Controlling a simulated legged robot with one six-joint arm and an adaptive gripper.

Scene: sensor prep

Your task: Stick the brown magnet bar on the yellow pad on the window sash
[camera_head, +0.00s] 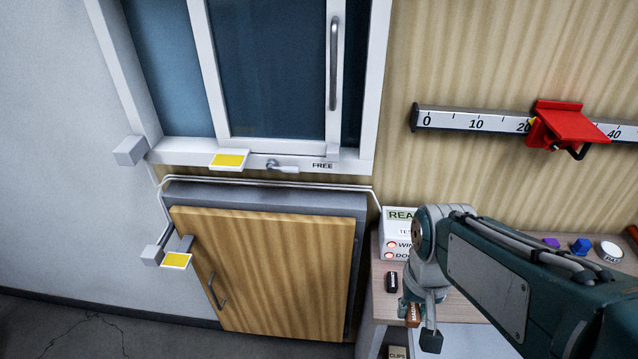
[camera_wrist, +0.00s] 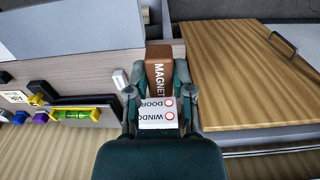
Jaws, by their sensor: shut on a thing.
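The brown magnet bar (camera_wrist: 158,72), lettered MAGNET, is between the fingers of my gripper (camera_wrist: 159,92) in the wrist view. My gripper is shut on it. In the head view my gripper (camera_head: 422,318) is low at the right, over the small workbench, and the brown bar (camera_head: 412,313) shows partly behind a finger. The yellow pad (camera_head: 229,161) on the window sash (camera_head: 280,142) is at the sash's lower left edge, up and left of my gripper and well apart from it. The pad's face is bare.
A second yellow pad (camera_head: 176,260) is on the wooden cabinet door (camera_head: 265,275). A dark block (camera_head: 391,282) and a white indicator box (camera_head: 396,225) with red lights are on the workbench. A ruler rail (camera_head: 465,121) with a red slider (camera_head: 567,124) is on the wall.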

